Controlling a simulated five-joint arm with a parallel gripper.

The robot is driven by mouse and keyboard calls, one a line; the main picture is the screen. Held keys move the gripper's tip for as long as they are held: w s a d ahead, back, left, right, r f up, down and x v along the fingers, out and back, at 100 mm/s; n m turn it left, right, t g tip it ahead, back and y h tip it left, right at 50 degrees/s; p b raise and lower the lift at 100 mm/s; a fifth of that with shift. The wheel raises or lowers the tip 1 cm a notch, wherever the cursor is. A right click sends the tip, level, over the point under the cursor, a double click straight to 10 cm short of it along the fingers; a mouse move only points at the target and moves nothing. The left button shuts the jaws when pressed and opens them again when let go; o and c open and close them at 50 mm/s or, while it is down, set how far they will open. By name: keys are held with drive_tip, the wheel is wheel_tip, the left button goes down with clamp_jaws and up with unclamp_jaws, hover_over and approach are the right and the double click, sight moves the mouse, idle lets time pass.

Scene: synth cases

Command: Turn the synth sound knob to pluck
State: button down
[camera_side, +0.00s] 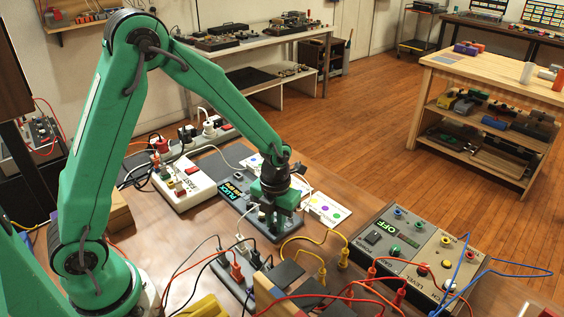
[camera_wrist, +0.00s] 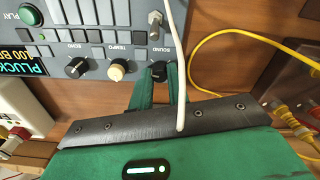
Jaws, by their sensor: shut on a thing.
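The synth (camera_side: 268,222) is a dark grey box on the brown bench, under my gripper in the side view. It also shows at the top of the wrist view (camera_wrist: 120,20). Its display (camera_wrist: 22,62) reads PLUCK, with a tempo line below cut off at the edge. The black sound knob (camera_wrist: 158,72) sits under the SOUND label at the synth's lower edge. My gripper (camera_wrist: 158,84) points down with its green fingers on both sides of this knob, shut on it. In the side view my gripper (camera_side: 277,208) hides the knob.
The black echo knob (camera_wrist: 77,68) and cream tempo knob (camera_wrist: 118,70) stand left of the sound knob. A white cable (camera_wrist: 175,50) passes in front of the synth. A box reading OFF (camera_side: 408,250) and several coloured cables crowd the bench to the right.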

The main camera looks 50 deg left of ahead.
drive_tip(key=shift+m, duration=1.2)
drive_tip(key=c, duration=1.3)
unclamp_jaws()
drive_tip(key=shift+c, duration=0.2)
drive_tip(key=shift+r, duration=0.15)
drive_tip(key=shift+r, duration=3.75)
